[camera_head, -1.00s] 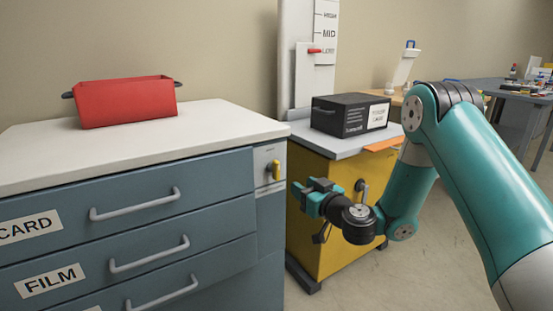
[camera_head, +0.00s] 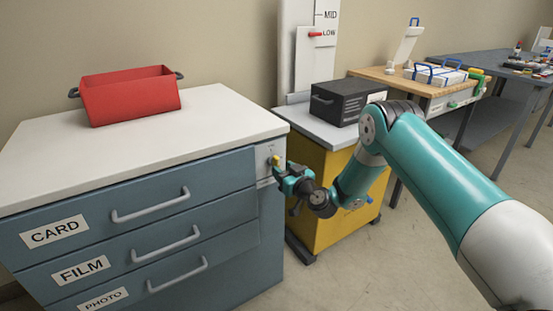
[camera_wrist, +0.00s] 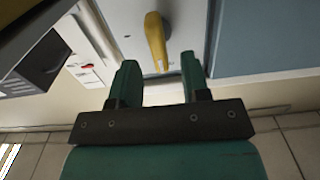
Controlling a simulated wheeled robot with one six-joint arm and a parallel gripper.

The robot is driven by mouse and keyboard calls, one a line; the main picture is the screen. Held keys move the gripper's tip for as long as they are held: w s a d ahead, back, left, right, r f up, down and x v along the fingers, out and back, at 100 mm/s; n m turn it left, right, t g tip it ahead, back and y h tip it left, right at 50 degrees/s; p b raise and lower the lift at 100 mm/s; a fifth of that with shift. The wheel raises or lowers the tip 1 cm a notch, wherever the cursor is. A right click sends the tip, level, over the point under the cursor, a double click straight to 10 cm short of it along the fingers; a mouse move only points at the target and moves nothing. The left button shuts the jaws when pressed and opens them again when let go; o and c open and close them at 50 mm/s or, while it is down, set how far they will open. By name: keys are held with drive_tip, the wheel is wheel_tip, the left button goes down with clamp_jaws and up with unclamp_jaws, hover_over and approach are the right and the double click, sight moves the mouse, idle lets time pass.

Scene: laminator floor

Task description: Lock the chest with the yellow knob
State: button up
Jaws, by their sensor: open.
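The blue-grey chest (camera_head: 230,205) stands at the left in the head view, with a white top and drawers labelled CARD, FILM and PHOTO. Its yellow knob (camera_head: 276,160) is on a light plate at the upper right of the drawer front. In the wrist view the knob (camera_wrist: 156,42) is an elongated handle lying roughly along the fingers' direction. My gripper (camera_head: 282,172) is at the knob in the head view. In the wrist view its two fingers (camera_wrist: 158,75) are open, and the knob's lower end lies between the fingertips. I cannot tell whether either finger touches it.
A red bin (camera_head: 130,98) sits on the chest top. Right of the chest stands a yellow cabinet (camera_head: 318,225) with a black box (camera_head: 338,103) on it, close beside my arm. A wooden bench (camera_head: 385,78) and a dark table (camera_head: 490,68) stand further right. Floor is clear in front.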

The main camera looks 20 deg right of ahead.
sight(279, 165)
drive_tip(key=shift+x, duration=2.15)
clamp_jaws()
